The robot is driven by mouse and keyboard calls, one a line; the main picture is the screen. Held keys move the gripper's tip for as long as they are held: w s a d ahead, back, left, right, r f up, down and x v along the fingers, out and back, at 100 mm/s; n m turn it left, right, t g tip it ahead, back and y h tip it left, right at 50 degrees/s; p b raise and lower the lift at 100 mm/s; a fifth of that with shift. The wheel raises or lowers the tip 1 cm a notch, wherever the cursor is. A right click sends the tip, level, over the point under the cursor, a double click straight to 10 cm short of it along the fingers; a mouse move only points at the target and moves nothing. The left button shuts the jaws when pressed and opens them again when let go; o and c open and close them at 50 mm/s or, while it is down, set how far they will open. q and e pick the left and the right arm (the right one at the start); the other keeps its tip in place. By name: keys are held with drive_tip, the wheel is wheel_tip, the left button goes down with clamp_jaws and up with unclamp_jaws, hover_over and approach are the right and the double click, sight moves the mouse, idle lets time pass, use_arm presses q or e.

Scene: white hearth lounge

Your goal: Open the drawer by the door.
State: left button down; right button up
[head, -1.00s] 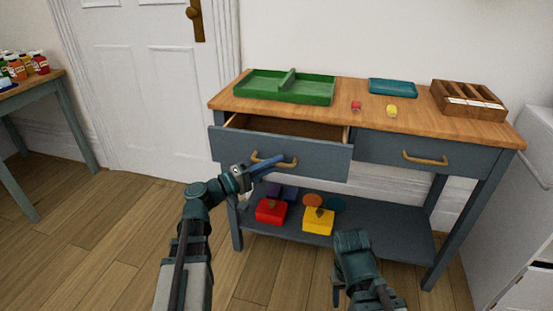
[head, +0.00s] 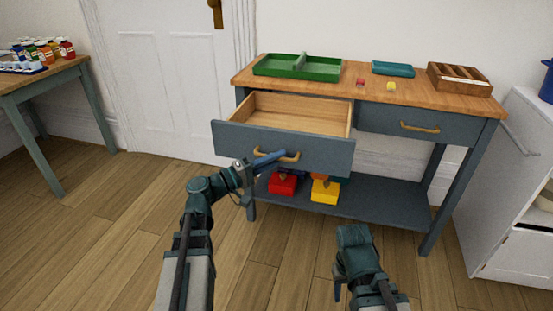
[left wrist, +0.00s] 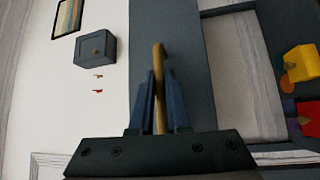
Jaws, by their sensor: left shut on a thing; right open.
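The left drawer (head: 283,148) of the blue-grey console table, the one nearer the white door (head: 160,80), stands well open. Its pale wooden inside (head: 295,112) shows and looks empty. My left gripper (head: 272,158) is at the drawer's front, shut on its brass handle (head: 291,156). In the left wrist view the handle (left wrist: 159,75) stands between the two blue fingers (left wrist: 160,100). My right gripper (head: 340,290) hangs low in front of the table, clear of it; its fingertips are hardly visible.
The right drawer (head: 412,123) is shut. On the tabletop are a green divided tray (head: 297,67), a teal tray (head: 393,69) and a wooden box (head: 459,79). Red (head: 283,183) and yellow (head: 325,191) boxes sit on the lower shelf. A white cabinet (head: 510,190) stands right. The floor in front is clear.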

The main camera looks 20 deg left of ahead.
use_arm(q)
drive_tip(key=c, duration=0.9)
unclamp_jaws()
drive_tip(key=shift+s, duration=0.2)
drive_tip(key=b+v, duration=0.2)
drive_tip(key=v, duration=1.1)
drive_tip(key=shift+s+a+f, duration=0.1)
drive_tip(key=shift+s+a, duration=0.15)
drive_tip(key=shift+a, duration=0.1)
drive_tip(key=d+f+m+g+p, duration=0.2)
drive_tip(key=d+f+g, duration=0.3)
drive_tip(key=d, duration=0.5)
drive_tip(key=s+d+f+m+g+y+p, duration=0.2)
drive_tip(key=s+d+f+m+g+y, duration=0.25)
drive_tip(key=d+f, duration=0.25)
drive_tip(key=s+d+f+m+g+y+p, duration=0.1)
drive_tip(key=s+d+f+m+g+y, duration=0.2)
drive_tip(key=s+d+f+g+y, duration=0.25)
wheel_tip(320, 180, up, 37)
drive_tip(key=m+y+p, duration=0.1)
drive_tip(key=y+p, duration=0.1)
drive_tip(key=p, duration=1.7)
drive_tip(key=t+y+p, duration=0.1)
drive_tip(key=y+p, duration=0.2)
drive_tip(key=p, duration=1.7)
drive_tip(key=shift+d+f+m, duration=0.15)
drive_tip(key=shift+f+m, duration=0.05)
drive_tip(key=shift+m, duration=0.15)
